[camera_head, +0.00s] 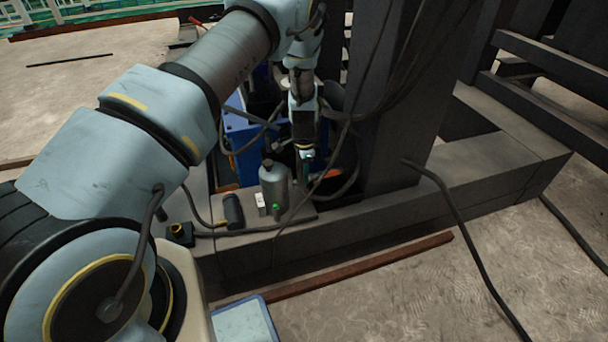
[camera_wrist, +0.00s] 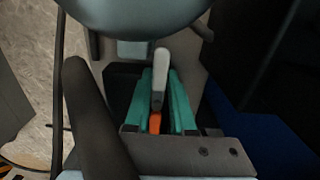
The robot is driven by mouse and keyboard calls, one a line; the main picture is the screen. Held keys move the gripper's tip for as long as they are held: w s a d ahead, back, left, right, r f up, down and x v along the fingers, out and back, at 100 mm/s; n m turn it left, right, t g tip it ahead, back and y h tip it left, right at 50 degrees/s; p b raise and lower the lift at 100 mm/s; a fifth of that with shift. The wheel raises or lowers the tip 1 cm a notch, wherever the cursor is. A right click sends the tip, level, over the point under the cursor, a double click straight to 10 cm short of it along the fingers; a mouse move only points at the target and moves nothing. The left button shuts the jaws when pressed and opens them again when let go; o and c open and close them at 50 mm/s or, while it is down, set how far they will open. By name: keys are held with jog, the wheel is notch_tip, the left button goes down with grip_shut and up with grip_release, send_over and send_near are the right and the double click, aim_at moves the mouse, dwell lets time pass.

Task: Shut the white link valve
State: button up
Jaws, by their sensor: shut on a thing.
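My gripper (camera_head: 305,170) reaches down beside a grey bottle (camera_head: 273,182) in the head view. In the wrist view its teal fingers (camera_wrist: 160,82) are closed around a narrow white lever (camera_wrist: 160,62), which looks like the handle of the white link valve. An orange part (camera_wrist: 155,123) shows between the fingers nearer the palm. The lever's far end sticks out past the fingertips, close to a rounded grey body. The valve itself is hidden behind my gripper in the head view, so its position cannot be told.
A dark cylinder (camera_head: 233,211), a small white block (camera_head: 261,204) and a green knob (camera_head: 276,208) stand on the concrete ledge near the bottle. A blue box (camera_head: 244,138) is behind. A thick dark column (camera_head: 392,120) rises right of my gripper, with hanging cables around.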

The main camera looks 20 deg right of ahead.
grip_shut()
dwell(1.0)
jog(key=shift+w+d+m+b, duration=0.1)
jog(key=shift+w+m+b, duration=0.35)
jog(key=shift+m, duration=0.95)
jog(key=shift+w+d+m, duration=0.2)
jog(key=shift+w+m, duration=0.15)
jog(key=shift+m, duration=0.45)
jog(key=shift+w+d+m, duration=0.15)
jog(key=shift+w+m, duration=0.15)
jog(key=shift+m, duration=0.5)
jog(key=o, duration=0.7)
grip_release()
